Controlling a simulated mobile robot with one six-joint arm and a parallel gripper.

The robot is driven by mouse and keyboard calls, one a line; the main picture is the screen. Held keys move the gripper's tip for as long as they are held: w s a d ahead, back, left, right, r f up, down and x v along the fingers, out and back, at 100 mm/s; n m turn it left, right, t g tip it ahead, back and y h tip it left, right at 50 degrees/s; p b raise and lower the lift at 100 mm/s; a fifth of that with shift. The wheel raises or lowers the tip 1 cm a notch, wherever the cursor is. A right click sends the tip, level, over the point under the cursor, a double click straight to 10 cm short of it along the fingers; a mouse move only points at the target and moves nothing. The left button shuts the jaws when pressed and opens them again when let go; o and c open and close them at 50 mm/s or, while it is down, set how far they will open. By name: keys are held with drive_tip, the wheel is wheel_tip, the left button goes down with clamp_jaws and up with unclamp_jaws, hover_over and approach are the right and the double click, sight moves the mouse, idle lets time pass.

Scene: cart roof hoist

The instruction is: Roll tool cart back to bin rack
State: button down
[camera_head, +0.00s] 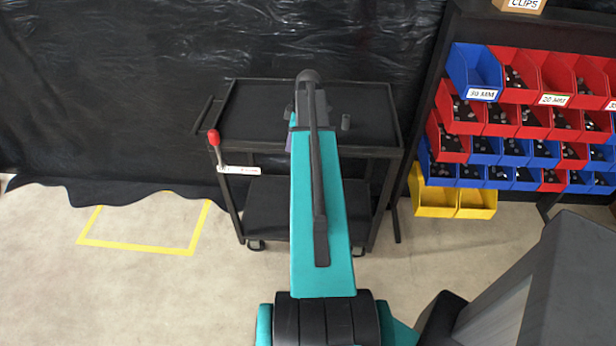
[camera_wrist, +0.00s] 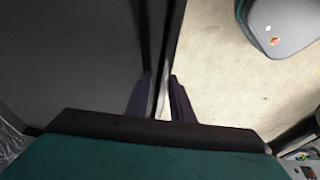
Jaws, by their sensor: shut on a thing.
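The tool cart (camera_head: 255,112) is black with two shelves and casters. It stands against the black plastic sheet, just left of the bin rack (camera_head: 428,120). A lever with a red knob (camera_head: 213,137) rises at its front left corner, beside a pale label. My arm reaches over the middle of the cart and hides part of its top. In the wrist view my gripper (camera_wrist: 160,103) has its two dark fingers on either side of a narrow dark edge of the cart (camera_wrist: 171,40), shut on it. The head view mostly hides the fingers.
Yellow tape (camera_head: 135,246) outlines a floor area left of the cart. The rack holds red, blue and yellow bins with small dark parts, and a clips box (camera_head: 520,4) on top.

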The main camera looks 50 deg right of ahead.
drive_tip(key=shift+s+a+f, duration=0.25)
drive_tip(key=shift+s+f, duration=0.1)
drive_tip(key=shift+f, duration=0.15)
drive_tip(key=shift+s+a+f, duration=0.25)
drive_tip(key=shift+s+f, duration=0.05)
drive_tip(key=shift+f, duration=0.2)
drive_tip(key=shift+s+d, duration=0.5)
drive_tip(key=shift+s, duration=0.3)
drive_tip(key=shift+s+d, duration=0.5)
drive_tip(key=shift+s, duration=0.3)
drive_tip(key=c, duration=1.8)
unclamp_jaws()
drive_tip(key=shift+o, duration=0.6)
drive_tip(key=shift+a+r, duration=0.15)
drive_tip(key=shift+r, duration=0.1)
drive_tip(key=shift+w+d+r+p, duration=0.2)
drive_tip(key=shift+r+p, duration=0.25)
drive_tip(key=shift+r, duration=0.15)
drive_tip(key=shift+w+d+r+p, duration=0.1)
drive_tip(key=shift+d+r+p, duration=0.1)
drive_tip(key=shift+r+p, duration=1.55)
drive_tip(key=shift+r, duration=1.7)
